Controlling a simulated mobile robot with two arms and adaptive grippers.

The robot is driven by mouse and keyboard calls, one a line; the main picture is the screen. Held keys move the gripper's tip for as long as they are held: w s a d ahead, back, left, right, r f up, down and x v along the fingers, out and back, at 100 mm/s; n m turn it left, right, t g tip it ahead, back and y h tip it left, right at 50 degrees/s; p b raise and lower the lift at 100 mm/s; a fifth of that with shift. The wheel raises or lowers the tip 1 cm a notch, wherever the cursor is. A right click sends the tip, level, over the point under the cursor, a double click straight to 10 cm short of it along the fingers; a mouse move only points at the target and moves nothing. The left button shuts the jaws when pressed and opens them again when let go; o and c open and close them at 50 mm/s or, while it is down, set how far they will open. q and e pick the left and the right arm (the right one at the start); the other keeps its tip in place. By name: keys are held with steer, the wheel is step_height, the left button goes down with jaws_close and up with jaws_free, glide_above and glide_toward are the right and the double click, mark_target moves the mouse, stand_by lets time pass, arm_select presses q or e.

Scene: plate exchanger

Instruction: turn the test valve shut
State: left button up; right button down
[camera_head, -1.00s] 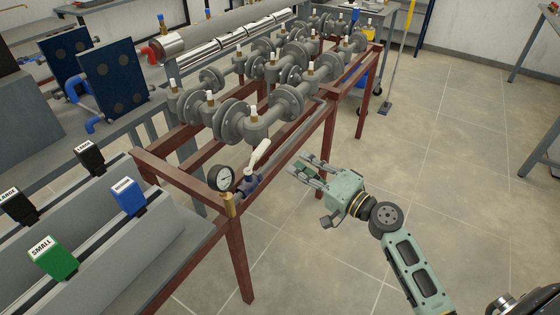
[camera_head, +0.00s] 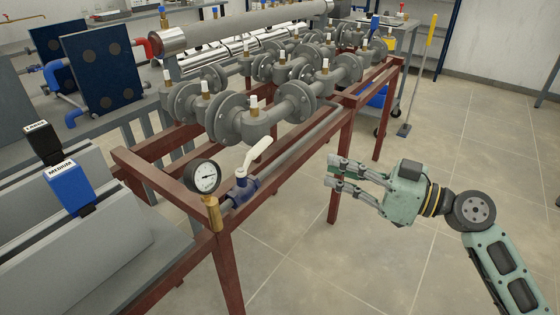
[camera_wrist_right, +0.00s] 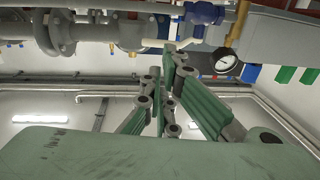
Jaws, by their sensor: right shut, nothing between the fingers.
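The test valve has a blue body (camera_head: 240,190) and a white lever handle (camera_head: 258,152), low on the near side of the red frame beside a round gauge (camera_head: 204,178). The lever slants up and to the right in the head view. In the right wrist view the blue body (camera_wrist_right: 205,14) and the white lever (camera_wrist_right: 186,43) show at the top, beyond the fingers. My right gripper (camera_head: 332,172) is shut and empty, to the right of the lever and apart from it. Its fingers also show in the right wrist view (camera_wrist_right: 175,56). My left gripper is out of view.
A red steel frame (camera_head: 228,275) carries grey flanged pipes (camera_head: 258,122) just behind the valve. A brass fitting (camera_head: 213,213) sits under the gauge. Black and blue labelled blocks (camera_head: 68,188) stand at the left. The floor at the right is open.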

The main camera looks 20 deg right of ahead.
steer(key=p, duration=0.3)
glide_toward(264, 149)
steer(key=x, duration=0.6)
steer(key=shift+w, duration=0.2)
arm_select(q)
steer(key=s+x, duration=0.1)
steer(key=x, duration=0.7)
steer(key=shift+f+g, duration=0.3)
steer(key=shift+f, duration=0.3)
arm_select(e)
steer(key=shift+w+a+f, duration=0.1)
steer(key=shift+w+a, duration=0.15)
steer(key=shift+a, duration=0.05)
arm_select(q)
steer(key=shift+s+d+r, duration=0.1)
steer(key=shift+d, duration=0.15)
